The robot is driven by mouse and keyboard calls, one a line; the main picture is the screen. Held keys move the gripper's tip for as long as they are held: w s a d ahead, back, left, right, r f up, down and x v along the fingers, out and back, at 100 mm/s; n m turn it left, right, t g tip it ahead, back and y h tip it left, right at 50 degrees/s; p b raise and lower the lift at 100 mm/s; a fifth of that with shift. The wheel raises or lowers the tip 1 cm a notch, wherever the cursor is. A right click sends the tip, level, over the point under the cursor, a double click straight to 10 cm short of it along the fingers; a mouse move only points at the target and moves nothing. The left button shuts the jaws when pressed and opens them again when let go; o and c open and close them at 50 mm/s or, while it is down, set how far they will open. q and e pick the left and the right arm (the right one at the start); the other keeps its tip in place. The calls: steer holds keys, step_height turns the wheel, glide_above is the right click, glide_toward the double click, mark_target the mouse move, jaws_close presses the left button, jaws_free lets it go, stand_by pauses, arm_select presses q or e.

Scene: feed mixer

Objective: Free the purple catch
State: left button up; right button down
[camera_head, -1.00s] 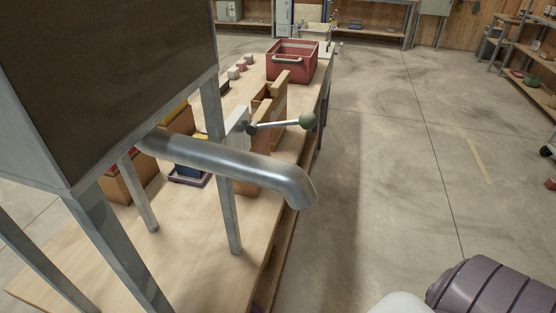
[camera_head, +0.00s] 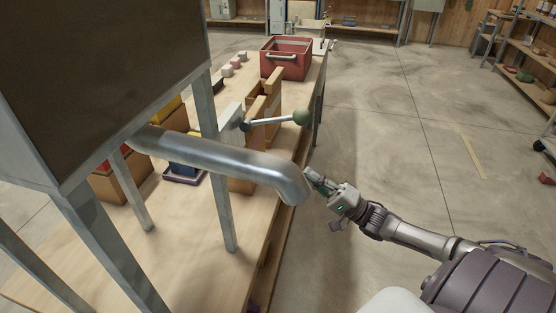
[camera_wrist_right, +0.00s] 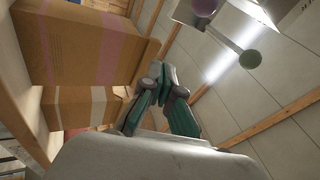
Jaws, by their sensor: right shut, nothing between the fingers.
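A purple round knob (camera_wrist_right: 205,5) shows at the top edge of the right wrist view, partly cut off, by a pale block. I cannot tell for sure whether it is the catch. My left gripper is out of view.
A thick metal pipe (camera_head: 215,157) runs from under the dark hopper (camera_head: 100,70) towards my right gripper. The bench (camera_head: 190,240) holds cardboard boxes, a purple tray (camera_head: 187,179) and a red crate (camera_head: 287,62). The floor to the right is open.

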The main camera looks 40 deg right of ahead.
steer(key=r, duration=0.1)
steer(key=r+y, duration=0.1)
steer(key=shift+s+a+r+y, duration=0.3)
steer(key=shift+s+r+y, duration=0.05)
steer(key=shift+r+y, duration=0.05)
steer(key=p+x, duration=0.3)
steer(key=x, duration=0.7)
steer(key=s+a, duration=0.1)
steer(key=s+a+f+p, duration=0.1)
steer(key=s, duration=0.1)
steer(key=shift+a, duration=0.3)
steer(key=shift+p, duration=0.4)
